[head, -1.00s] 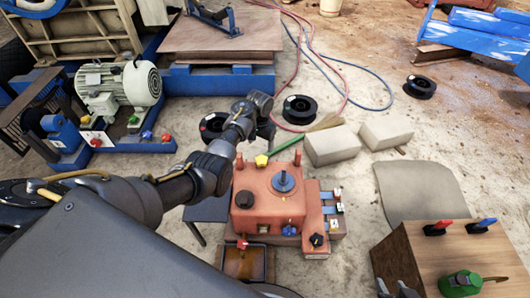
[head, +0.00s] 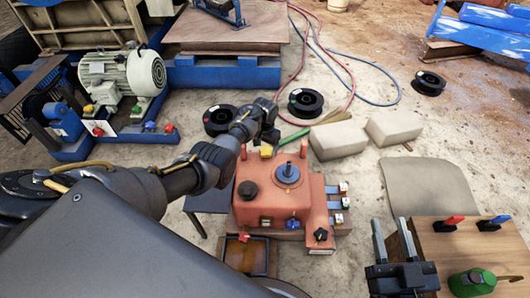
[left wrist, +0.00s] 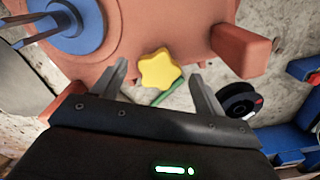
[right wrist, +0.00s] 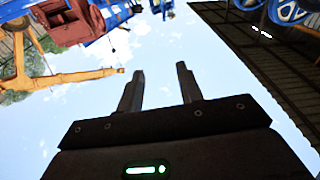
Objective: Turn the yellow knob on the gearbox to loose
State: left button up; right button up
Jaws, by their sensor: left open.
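The orange-red gearbox (head: 262,200) stands on the ground in the middle of the head view, with a blue round part on its top. The yellow star-shaped knob (head: 266,151) is at its far side; in the left wrist view the knob (left wrist: 160,69) shows between the finger ends. My left gripper (head: 268,135) is open, over the far side of the gearbox and close to the knob; I cannot tell whether the fingers touch it. My right gripper (head: 390,222) is open and empty, raised at the wooden box, with sky between its fingers in the right wrist view (right wrist: 160,70).
A wooden box (head: 455,250) with red, blue and green parts on top is at the right. Two pale blocks (head: 338,140) and black spools (head: 306,102) lie beyond the gearbox. An electric motor (head: 120,75) is at the left. Red and blue hoses cross the ground.

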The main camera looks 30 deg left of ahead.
pick_arm(q)
jog(key=shift+f+b, duration=0.4)
jog(key=shift+f, duration=0.65)
pick_arm(e)
jog(key=shift+s+a+r+t+y, duration=0.2)
jog(key=shift+r+t+y, duration=0.3)
jog(key=shift+r, duration=0.35)
jog(key=shift+s+a+r+t+y, duration=0.1)
jog(key=shift+s+r+t+y, duration=0.3)
jog(key=shift+r, duration=0.45)
jog(key=shift+w, duration=0.1)
pick_arm(q)
jog(key=c, duration=1)
